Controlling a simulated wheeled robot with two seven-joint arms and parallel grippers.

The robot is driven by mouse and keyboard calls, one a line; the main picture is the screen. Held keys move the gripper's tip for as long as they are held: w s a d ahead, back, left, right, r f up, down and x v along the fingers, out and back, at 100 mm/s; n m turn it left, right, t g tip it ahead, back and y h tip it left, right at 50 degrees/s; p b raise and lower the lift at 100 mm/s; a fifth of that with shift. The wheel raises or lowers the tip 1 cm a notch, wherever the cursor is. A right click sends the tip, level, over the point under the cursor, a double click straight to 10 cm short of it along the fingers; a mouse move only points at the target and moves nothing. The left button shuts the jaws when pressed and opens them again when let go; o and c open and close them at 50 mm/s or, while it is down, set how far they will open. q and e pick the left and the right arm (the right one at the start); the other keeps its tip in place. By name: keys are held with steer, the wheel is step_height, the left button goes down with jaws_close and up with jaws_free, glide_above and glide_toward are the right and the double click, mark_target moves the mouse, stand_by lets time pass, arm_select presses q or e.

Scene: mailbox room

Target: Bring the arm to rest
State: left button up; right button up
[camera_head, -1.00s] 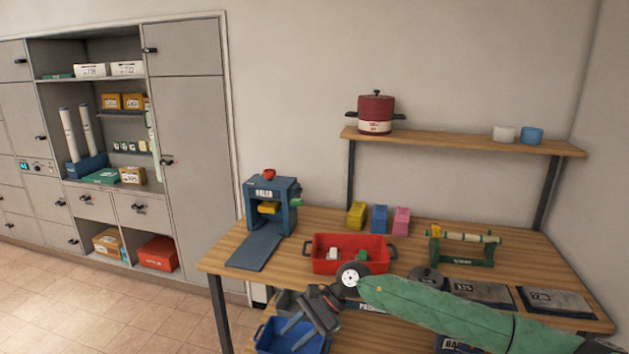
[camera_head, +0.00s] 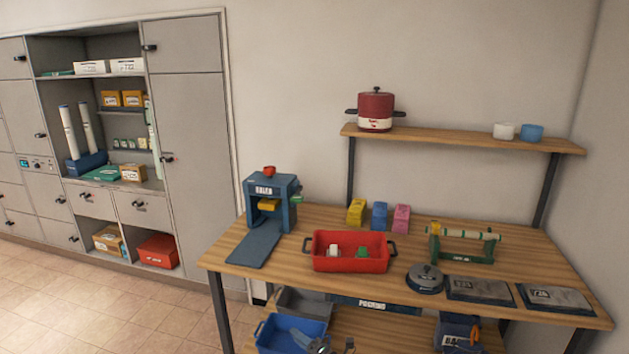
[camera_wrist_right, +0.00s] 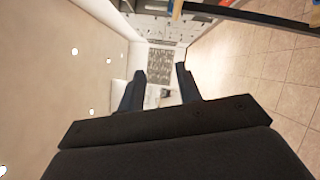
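My right gripper (camera_head: 332,346) shows only in part at the bottom edge of the head view, in front of the blue bin below the table. In the right wrist view, the two dark fingers of my right gripper (camera_wrist_right: 161,73) stand apart with nothing between them. The rest of the right arm is out of the head view. My left gripper is in neither view.
The wooden table (camera_head: 330,290) holds a red bin (camera_head: 325,264) with small items, a blue press (camera_head: 270,205), a dark round device (camera_head: 425,280) and two grey plates. A blue bin (camera_head: 275,340) sits below. Tiled floor (camera_head: 130,310) is clear at left.

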steer(key=s+d+f+m+g+h, duration=0.1)
steer(key=s+d+f+m+h, duration=0.5)
steer(key=f, duration=0.5)
steer(key=s+d+f+m+h, duration=0.2)
steer(key=s+d+f+m, duration=0.4)
steer(key=f, duration=0.5)
steer(key=s+d+f+m+g+h, duration=0.1)
steer(key=s+d+f+m+h, duration=0.25)
steer(key=f+m, duration=0.6)
steer(key=s+d+f+m+g, duration=0.2)
steer(key=s+f, duration=0.4)
steer(key=s, duration=0.5)
steer(key=s+d+f+m+g+h, duration=0.1)
steer(key=s+d+f+m+g, duration=0.2)
steer(key=s+f, duration=0.4)
steer(key=s+d+f+m+g+h, duration=0.1)
steer(key=s+d+f+m+g, duration=0.2)
steer(key=s+f, duration=0.4)
steer(key=s, duration=0.8)
steer(key=shift+g, duration=0.3)
